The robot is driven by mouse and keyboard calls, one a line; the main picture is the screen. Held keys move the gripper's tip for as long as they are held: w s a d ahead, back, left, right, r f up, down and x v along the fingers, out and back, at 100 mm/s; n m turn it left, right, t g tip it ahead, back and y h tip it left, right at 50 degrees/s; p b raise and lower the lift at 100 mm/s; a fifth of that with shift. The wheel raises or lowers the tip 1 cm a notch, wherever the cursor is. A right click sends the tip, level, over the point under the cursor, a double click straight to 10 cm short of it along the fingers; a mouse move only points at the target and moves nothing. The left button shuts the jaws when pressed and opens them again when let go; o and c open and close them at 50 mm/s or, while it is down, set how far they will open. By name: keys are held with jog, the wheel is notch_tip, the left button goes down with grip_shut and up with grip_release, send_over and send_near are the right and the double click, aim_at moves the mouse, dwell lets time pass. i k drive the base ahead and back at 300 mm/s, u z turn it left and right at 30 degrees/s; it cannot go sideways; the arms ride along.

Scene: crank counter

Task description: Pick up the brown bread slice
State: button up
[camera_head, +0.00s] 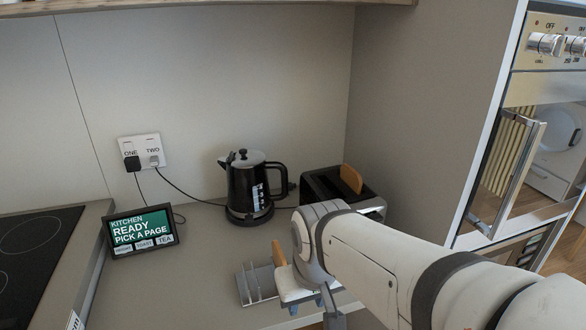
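A brown bread slice (279,253) stands upright at the grey slotted rack (247,288) on the counter, partly hidden behind my arm's wrist. Another brown slice (351,179) stands up out of the black and silver toaster (318,186) at the back right. My gripper (334,317) is at the bottom middle, in front of and to the right of the rack. Its fingertips cannot be made out, so I cannot tell whether it is open or holds anything. My arm covers the right part of the rack.
A black kettle (246,190) stands left of the toaster. A small screen (142,232) stands by the cooktop (30,250). Cords run from the wall socket (140,147). A tall oven cabinet (420,110) closes the right side. Bare counter (190,275) lies left of the rack.

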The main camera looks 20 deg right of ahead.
aim_at(353, 178)
jog(key=u, duration=2.1)
jog(key=k, duration=1.65)
jog(key=z, duration=1.6)
jog(key=i, duration=0.9)
jog(key=z, duration=0.1)
